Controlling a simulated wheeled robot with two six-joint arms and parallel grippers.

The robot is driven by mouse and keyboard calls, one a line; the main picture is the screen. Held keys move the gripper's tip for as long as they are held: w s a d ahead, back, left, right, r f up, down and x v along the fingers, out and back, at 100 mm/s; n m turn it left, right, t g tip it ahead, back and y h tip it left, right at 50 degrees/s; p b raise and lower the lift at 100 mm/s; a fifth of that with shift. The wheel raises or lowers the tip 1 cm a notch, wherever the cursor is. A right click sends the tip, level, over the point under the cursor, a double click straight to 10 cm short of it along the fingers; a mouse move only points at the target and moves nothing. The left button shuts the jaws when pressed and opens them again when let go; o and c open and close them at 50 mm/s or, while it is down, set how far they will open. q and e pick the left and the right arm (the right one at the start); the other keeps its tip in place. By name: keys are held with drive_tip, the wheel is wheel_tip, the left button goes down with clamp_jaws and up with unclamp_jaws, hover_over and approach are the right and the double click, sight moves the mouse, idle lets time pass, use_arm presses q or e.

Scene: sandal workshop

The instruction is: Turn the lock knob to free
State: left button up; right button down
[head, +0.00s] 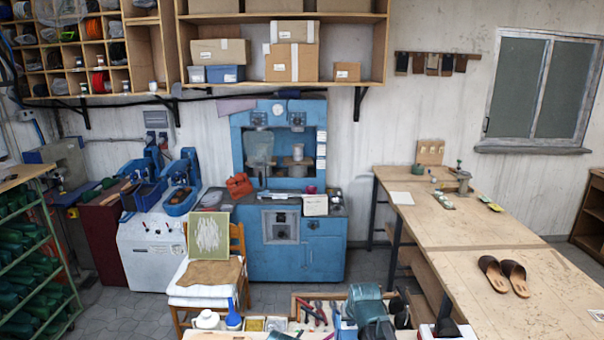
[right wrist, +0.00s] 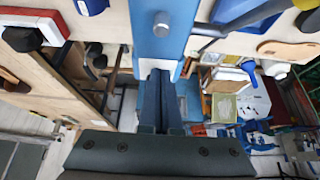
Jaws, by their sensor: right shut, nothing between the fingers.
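A round grey metal knob (right wrist: 161,24) sits on a blue post or bar (right wrist: 165,50) in the right wrist view. I cannot tell for certain that it is the lock knob or how far it is turned. My right gripper (right wrist: 160,78) is shut and empty, its fingertips close to the blue bar, just short of the knob in the picture. Whether they touch the bar is unclear. In the head view my dark teal right gripper (head: 369,318) is at the bottom centre, over the front table, and hides what is under it. My left gripper is out of view.
The front table holds a tool tray (head: 296,305), a blue bottle (head: 233,314) and a white pot (head: 206,319). A chair (head: 238,240) stands beyond it. A wooden bench (head: 465,225) with brown sandals (head: 503,275) is on the right.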

drive_tip(key=shift+w, duration=0.4)
drive_tip(key=shift+d, duration=0.25)
idle(0.4)
drive_tip(key=shift+s, duration=0.4)
wheel_tip(320, 180, up, 6)
drive_tip(key=p, duration=0.6)
drive_tip(key=shift+s, duration=0.1)
